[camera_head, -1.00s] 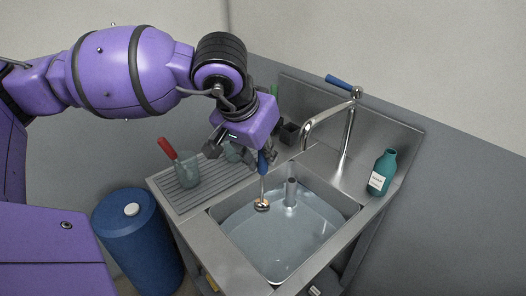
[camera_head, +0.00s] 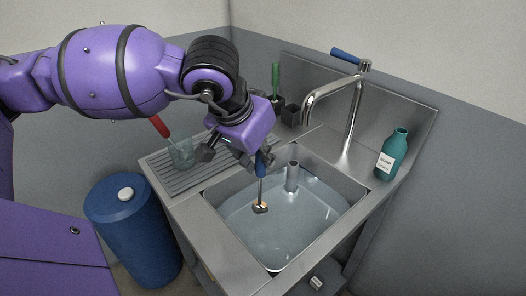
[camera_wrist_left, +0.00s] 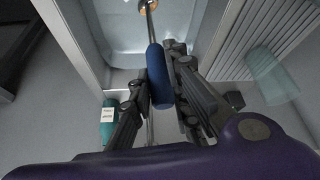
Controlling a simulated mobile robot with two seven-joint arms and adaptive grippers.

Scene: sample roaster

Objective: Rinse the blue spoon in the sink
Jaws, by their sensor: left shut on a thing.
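The blue spoon (camera_head: 261,186) has a blue handle, a thin metal shaft and a small round copper-coloured end. My left gripper (camera_head: 256,158) is shut on its blue handle, and the spoon hangs nearly upright with its end down over the sink basin (camera_head: 237,247). I cannot tell if the end touches the water. In the left wrist view, the blue handle (camera_wrist_left: 158,75) lies between my left gripper's fingers (camera_wrist_left: 160,95). The tap (camera_head: 346,110) with a blue lever stands behind the basin. My right gripper is not in view.
A standing pipe (camera_head: 292,176) rises in the basin. A teal bottle (camera_head: 393,155) stands on the right ledge. A glass with a red-handled tool (camera_head: 181,153) is on the ribbed drainboard (camera_head: 168,180). Dark holders and a green-handled tool (camera_head: 275,80) stand behind. A blue barrel (camera_head: 133,235) is at the left.

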